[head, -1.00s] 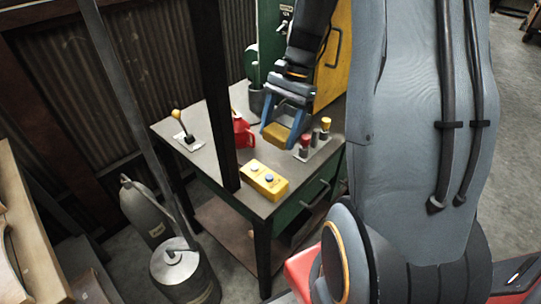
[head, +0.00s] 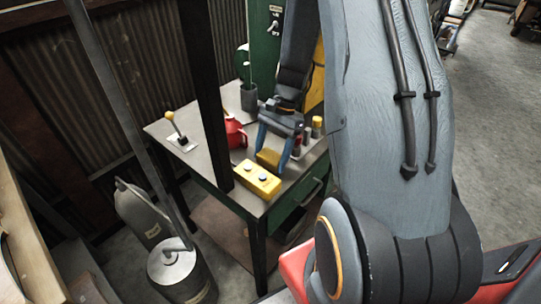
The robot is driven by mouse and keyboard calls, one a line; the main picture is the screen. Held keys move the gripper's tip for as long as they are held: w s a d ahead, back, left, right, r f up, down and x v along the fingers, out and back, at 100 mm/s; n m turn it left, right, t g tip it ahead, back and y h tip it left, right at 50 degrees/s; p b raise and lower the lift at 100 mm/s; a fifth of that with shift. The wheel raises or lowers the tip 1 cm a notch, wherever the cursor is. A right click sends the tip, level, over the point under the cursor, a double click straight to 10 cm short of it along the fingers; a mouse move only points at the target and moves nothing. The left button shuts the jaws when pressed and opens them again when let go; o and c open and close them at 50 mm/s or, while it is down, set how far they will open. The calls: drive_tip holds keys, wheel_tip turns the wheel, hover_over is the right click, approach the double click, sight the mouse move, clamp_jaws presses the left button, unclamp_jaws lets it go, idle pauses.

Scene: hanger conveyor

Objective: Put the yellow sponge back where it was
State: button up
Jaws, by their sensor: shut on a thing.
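The yellow sponge (head: 267,158) is between the blue fingers of my gripper (head: 269,154) in the head view. My gripper points down and is shut on the sponge. The sponge is at or just above the top of the workbench (head: 215,155), close behind the yellow button box (head: 257,179). I cannot tell whether the sponge touches the bench top. My arm hides part of the bench to the right.
A red can (head: 234,132) stands left of my gripper. Several knobbed posts (head: 316,127) stand close on its right. A yellow-knobbed lever (head: 179,136) is at the bench's left. A dark post (head: 214,95) rises before the bench.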

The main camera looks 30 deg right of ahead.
drive_tip(key=o, duration=0.9)
drive_tip(key=shift+f, duration=0.15)
drive_tip(key=shift+o, duration=0.2)
drive_tip(key=b+v, duration=0.2)
drive_tip(key=v, duration=1)
drive_tip(key=shift+d, duration=0.1)
